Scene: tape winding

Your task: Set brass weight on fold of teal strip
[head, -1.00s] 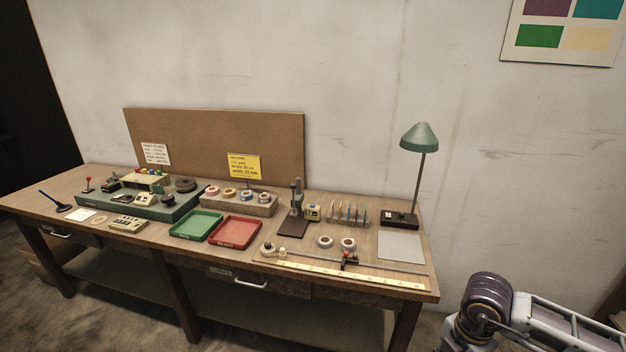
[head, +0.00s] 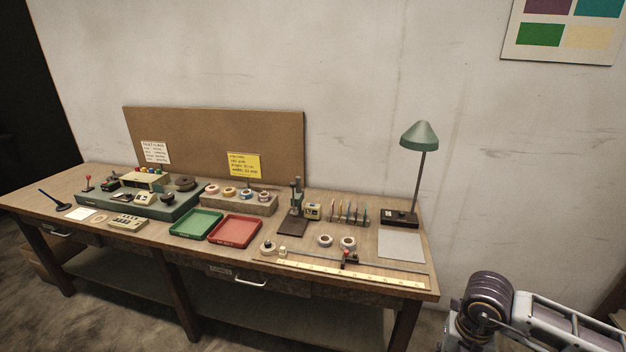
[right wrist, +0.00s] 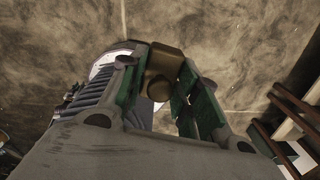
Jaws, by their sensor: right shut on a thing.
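In the right wrist view my right gripper (right wrist: 163,72) is shut on a brown-brass block with a round knob, the brass weight (right wrist: 166,60). It sits between the green finger pads, with floor behind it. In the head view only my right arm shows at the lower right; its gripper is out of frame. My left gripper is in neither view. Several thin coloured strips stand in a rack (head: 349,213) on the bench. I cannot make out which one is teal, nor any fold.
The wooden bench (head: 190,258) carries a green tray (head: 196,223), a red tray (head: 235,230), tape rolls (head: 347,243), a long ruler (head: 350,275) and a green lamp (head: 419,136). A grey sheet (head: 401,244) lies at its right end. Bench parts appear at the right in the right wrist view.

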